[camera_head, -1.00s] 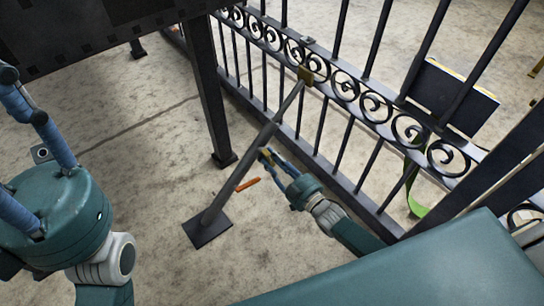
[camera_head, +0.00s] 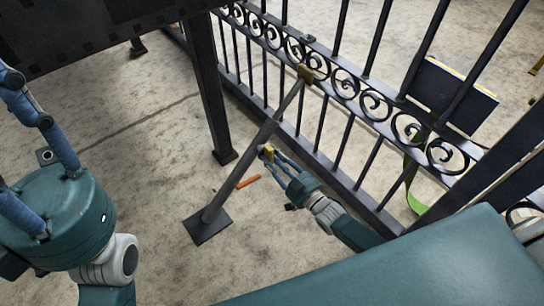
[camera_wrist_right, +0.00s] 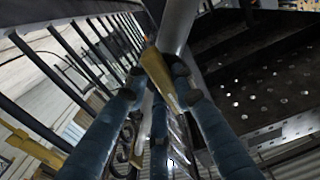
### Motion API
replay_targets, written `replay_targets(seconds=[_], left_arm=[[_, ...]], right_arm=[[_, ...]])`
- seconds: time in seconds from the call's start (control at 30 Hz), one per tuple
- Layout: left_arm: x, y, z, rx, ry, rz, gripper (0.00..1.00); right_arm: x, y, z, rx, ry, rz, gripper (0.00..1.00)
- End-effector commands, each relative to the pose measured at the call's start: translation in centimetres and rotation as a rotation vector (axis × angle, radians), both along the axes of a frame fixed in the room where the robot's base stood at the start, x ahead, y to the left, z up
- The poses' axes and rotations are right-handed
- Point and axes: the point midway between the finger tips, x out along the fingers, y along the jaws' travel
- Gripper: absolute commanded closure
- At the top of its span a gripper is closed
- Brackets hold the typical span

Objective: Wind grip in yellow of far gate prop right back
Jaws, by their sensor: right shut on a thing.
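The gate prop (camera_head: 262,137) is a grey slanted pole. It runs from a dark foot plate (camera_head: 206,226) on the floor up to a brass-coloured clamp (camera_head: 306,73) on the gate. Its yellow grip sits beside the lower pole; in the right wrist view the yellow grip (camera_wrist_right: 158,73) lies between my finger pads, close against the pole. My right gripper (camera_head: 265,153) is shut on the yellow grip, which its fingers partly hide. My left gripper's teal palm and blue fingers (camera_head: 45,125) fill the left side, away from the prop; its fingertips are not clearly shown.
The black iron gate (camera_head: 350,90) with scrollwork runs along the right of the prop. A dark post (camera_head: 208,95) and platform (camera_head: 100,30) stand to its left. An orange piece (camera_head: 248,182) lies on the floor beside the pole. Floor left of the foot plate is clear.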

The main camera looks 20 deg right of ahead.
Motion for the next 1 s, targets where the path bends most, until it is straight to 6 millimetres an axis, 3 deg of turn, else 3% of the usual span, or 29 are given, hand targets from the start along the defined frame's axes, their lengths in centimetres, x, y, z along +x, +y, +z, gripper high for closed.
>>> replay_targets(seconds=[0.03,0.07,0.13,0.17,0.57,1.0], left_arm=[[0.0,0.0,0.0,0.000,0.001,0.000,0.60],[0.0,0.0,0.0,0.000,0.001,0.000,0.60],[0.0,0.0,0.0,0.000,0.001,0.000,0.60],[0.0,0.0,0.0,0.000,0.001,0.000,0.60],[0.2,0.0,-0.1,0.002,0.007,0.001,0.60],[0.1,0.0,0.0,0.000,0.002,0.001,0.60]], right_arm=[[-0.1,0.0,-0.2,0.002,0.004,0.000,1.00],[-0.1,0.0,-0.2,0.002,0.004,0.000,0.72],[-0.1,0.0,-0.2,0.002,0.004,0.000,0.58],[-0.1,0.0,-0.1,0.002,0.004,0.000,0.56],[-0.9,-0.4,-0.2,-0.001,0.003,-0.001,0.56],[-9.1,-3.3,-0.2,-0.001,0.005,0.000,0.56]])
